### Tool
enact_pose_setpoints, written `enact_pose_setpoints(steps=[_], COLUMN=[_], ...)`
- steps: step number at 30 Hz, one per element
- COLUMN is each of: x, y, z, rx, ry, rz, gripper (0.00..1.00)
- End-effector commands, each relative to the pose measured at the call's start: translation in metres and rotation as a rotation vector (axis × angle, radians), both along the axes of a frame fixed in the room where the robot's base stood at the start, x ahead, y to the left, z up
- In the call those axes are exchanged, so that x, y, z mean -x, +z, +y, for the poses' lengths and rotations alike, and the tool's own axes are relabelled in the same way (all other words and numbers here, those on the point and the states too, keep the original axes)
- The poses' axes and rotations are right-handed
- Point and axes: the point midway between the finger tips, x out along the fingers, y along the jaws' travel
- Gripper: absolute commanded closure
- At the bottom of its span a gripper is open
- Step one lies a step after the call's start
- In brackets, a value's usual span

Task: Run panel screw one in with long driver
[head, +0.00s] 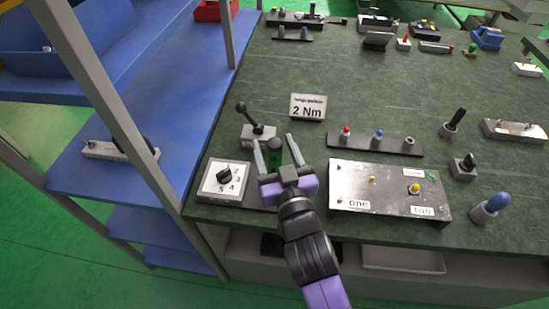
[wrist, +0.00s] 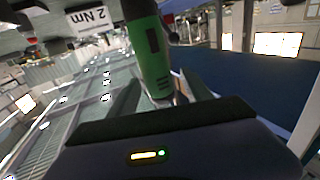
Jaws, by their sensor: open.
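My gripper (head: 274,141) is open near the bench's front left. Its fingers stand on either side of a green tool with a dark top (head: 274,156). The wrist view also shows this green body (wrist: 150,55) between the spread fingers; I cannot tell whether either finger touches it, or whether it is the long driver. The metal panel (head: 385,180) lies to the right of my gripper, with labels that appear to read ONE and TWO at its front. A yellow piece (head: 372,180) stands above ONE and a larger yellow one (head: 414,189) above TWO. Screw details are too small to tell.
A white dial box (head: 224,180) is left of my gripper. A lever on a grey base (head: 257,134) stands just behind it. A 2 Nm sign (head: 308,107) and a dark rack (head: 375,143) with coloured pieces are farther back. The bench middle (head: 370,90) is clear.

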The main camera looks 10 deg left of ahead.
Motion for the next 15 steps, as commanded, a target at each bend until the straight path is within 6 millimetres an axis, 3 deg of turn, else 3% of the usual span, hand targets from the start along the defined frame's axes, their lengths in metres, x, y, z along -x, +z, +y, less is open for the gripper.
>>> enact_pose_setpoints(steps=[1, 10, 15], x=[0.0002, 0.0003, 0.0002], y=[-0.0001, 0.0, 0.0018], z=[-0.0002, -0.0003, -0.0003], rx=[0.0, 0.0, -0.001], ry=[0.0, 0.0, 0.0], rz=[0.0, 0.0, -0.004], gripper=[0.43, 1.0, 1.0])
